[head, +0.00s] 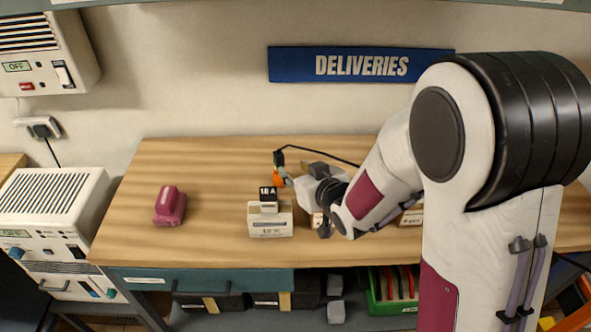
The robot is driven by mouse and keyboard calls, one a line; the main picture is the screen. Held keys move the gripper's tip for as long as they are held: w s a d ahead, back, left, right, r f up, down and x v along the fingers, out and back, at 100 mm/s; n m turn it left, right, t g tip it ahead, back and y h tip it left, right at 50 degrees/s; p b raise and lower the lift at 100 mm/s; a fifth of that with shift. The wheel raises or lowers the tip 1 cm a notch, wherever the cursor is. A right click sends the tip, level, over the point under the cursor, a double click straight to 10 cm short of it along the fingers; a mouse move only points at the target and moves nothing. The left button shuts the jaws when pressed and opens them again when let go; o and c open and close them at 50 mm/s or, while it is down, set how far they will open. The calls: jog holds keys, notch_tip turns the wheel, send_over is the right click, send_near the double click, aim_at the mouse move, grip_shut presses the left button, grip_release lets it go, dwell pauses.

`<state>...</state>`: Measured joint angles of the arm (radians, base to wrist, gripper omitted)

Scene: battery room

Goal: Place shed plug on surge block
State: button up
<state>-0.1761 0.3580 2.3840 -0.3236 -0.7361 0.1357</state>
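A black plug-like piece (279,158) with a black cable stands above a small orange part (279,178), at the back middle of the wooden bench; either may belong to the shed plug, but no label for it is readable. My gripper (312,190) is low over the bench, just right of the orange part. Its fingers are small and partly hidden, so I cannot tell whether they are open or touch the plug. A small black block marked 16A or 18A (268,194) sits on a white labelled box (270,220) left of my gripper. I cannot tell which thing is the surge block.
A maroon block (169,207) stands on the bench (140,240) at left, with clear wood around it. A pale labelled box (411,218) is partly hidden behind my arm. The black cable (322,153) runs right behind my arm. A green crate (392,306) is below.

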dwell(0.6)
jog(key=s+d+r+m+g+h, duration=0.25)
jog(key=s+d+r+h, duration=0.25)
jog(key=s+d+r, duration=0.55)
jog(key=s+d+m+g, duration=0.1)
jog(key=s+d, duration=0.1)
jog(key=s, duration=0.9)
jog(key=s+d+m+g, duration=0.1)
jog(key=s+d+g, duration=0.1)
jog(key=s, duration=0.9)
jog(key=shift+s+d+r, duration=0.3)
jog(key=shift+d+r, duration=0.05)
jog(key=shift+d, duration=0.2)
jog(key=shift+g, duration=0.25)
